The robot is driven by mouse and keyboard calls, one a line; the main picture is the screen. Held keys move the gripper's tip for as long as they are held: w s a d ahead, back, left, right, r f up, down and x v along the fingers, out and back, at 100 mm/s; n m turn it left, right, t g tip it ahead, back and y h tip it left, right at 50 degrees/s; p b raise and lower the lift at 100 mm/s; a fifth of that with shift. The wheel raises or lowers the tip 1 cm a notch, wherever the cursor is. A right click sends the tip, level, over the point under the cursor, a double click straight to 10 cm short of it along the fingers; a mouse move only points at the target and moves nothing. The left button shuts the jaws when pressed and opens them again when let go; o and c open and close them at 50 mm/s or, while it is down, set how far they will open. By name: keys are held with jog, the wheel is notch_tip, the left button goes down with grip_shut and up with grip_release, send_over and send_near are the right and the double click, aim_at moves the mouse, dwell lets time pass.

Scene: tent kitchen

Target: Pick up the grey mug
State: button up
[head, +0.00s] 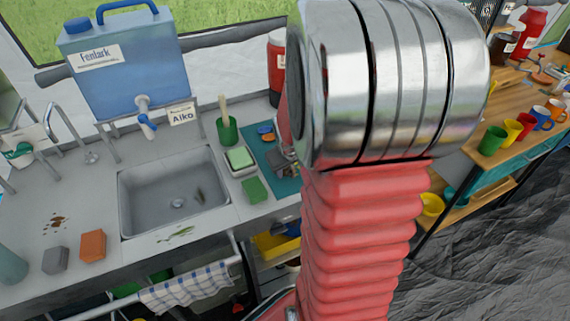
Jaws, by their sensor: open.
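My own arm, with a red ribbed sleeve and a chrome joint, fills the middle of the head view. I cannot make out my gripper; it is not in view. No grey mug shows clearly. A small dark grey thing (276,157) lies on the teal mat (289,188) right of the sink, partly hidden by my arm; I cannot tell what it is. Several coloured mugs, among them a green one (492,140) and a blue one (541,116), stand on the wooden table at the right.
A metal sink (178,203) is set in the grey counter (75,205). A blue water container (125,65) stands behind it. A green cup (228,130) with a brush and a green sponge (254,190) are beside the sink. An orange block (93,245) is at the front left.

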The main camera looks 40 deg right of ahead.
grip_shut()
dwell(0.7)
